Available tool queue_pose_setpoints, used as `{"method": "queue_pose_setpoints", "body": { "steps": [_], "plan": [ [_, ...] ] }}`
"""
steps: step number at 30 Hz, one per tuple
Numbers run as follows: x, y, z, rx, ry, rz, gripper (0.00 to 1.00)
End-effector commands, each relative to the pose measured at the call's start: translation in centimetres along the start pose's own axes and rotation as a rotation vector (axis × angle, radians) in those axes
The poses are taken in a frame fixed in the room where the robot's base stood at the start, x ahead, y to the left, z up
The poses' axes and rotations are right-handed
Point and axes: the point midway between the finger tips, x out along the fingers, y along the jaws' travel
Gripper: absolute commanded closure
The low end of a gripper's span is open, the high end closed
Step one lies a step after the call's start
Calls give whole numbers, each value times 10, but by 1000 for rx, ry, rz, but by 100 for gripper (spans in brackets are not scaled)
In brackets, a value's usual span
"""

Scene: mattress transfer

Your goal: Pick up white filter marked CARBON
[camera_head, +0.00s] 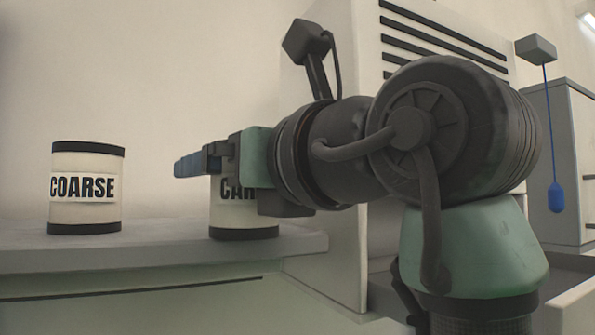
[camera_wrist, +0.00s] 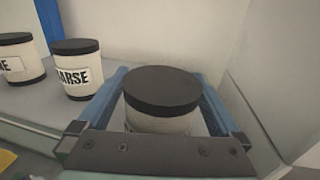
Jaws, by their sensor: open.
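The white filter (camera_head: 243,218) with black end bands stands upright on the counter. Its label shows "CAR" in the head view; the rest is hidden behind my gripper and wrist. In the wrist view the filter (camera_wrist: 158,123) stands between my blue fingers, its black top facing the camera and its label out of sight. My gripper (camera_head: 203,162) is open, with one finger on each side of the filter near its top. Whether either finger touches it I cannot tell.
A similar filter marked COARSE (camera_head: 86,188) stands to the left on the counter (camera_head: 160,245). The wrist view shows another filter (camera_wrist: 21,62) farther left, its label partly cut off. A grey cabinet wall with vents (camera_head: 445,40) rises close on the right.

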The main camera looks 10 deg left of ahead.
Motion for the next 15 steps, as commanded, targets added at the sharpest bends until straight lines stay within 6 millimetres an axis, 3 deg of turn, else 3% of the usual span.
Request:
{"method": "queue_pose_setpoints", "body": {
  "steps": [5,15],
  "plan": [
    [0,0,-1,0,0,0,0],
    [0,0,0,1,0,1,61]
  ]
}}
